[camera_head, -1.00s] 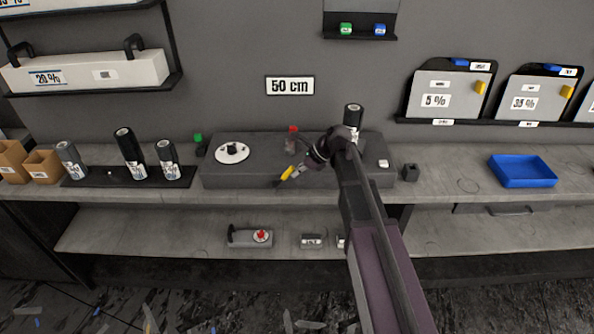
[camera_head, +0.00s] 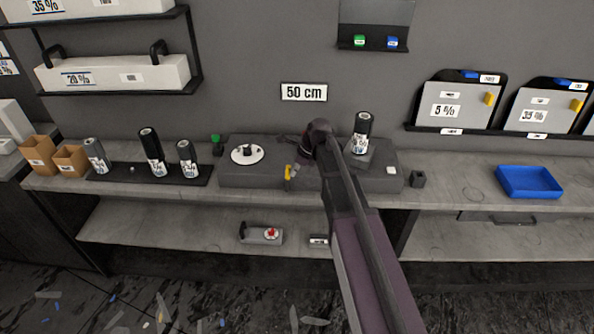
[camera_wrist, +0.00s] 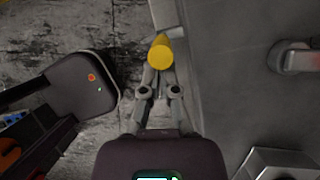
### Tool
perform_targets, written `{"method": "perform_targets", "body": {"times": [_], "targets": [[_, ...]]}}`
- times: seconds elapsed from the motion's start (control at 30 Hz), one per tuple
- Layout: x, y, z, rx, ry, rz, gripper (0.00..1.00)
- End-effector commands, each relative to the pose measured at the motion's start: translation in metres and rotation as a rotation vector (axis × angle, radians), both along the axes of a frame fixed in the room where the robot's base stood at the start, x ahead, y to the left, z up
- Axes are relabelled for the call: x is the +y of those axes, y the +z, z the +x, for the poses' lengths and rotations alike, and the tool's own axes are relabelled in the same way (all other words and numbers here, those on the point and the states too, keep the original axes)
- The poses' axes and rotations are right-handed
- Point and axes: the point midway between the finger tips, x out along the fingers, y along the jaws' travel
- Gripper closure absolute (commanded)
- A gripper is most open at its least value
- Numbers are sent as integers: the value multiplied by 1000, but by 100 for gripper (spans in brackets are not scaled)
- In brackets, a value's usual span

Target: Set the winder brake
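The winder is a long dark grey block (camera_head: 235,180) on the bench. It carries a white disc (camera_head: 247,155) at its left and a black film roll (camera_head: 362,130) at its right. A yellow handle (camera_head: 288,172) stands at its front edge, left of my arm; I take it as the brake handle. In the wrist view the yellow handle (camera_wrist: 160,54) sits end-on between my fingertips. My gripper (camera_wrist: 159,68) looks shut on it, fingers drawn together. In the head view my gripper (camera_head: 292,168) is partly hidden by my wrist. The handle's mount is hidden.
Black rolls stand on a dark tray (camera_head: 120,175) at left, beside cardboard boxes (camera_head: 70,160). A small black block (camera_head: 417,179) and blue tray (camera_head: 528,181) are at right. A grey device with a red knob (camera_head: 262,235) lies on the lower shelf.

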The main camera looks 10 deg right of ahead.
Motion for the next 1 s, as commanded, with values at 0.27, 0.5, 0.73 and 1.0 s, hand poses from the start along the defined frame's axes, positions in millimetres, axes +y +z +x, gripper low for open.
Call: {"method": "perform_targets", "body": {"times": [0.27,0.5,0.73,1.0], "targets": [[-4,2,2,0,-11,2,100],[-6,2,2,0,-13,2,100],[-6,2,2,-1,-13,1,100],[-7,7,2,0,-13,1,100]]}}
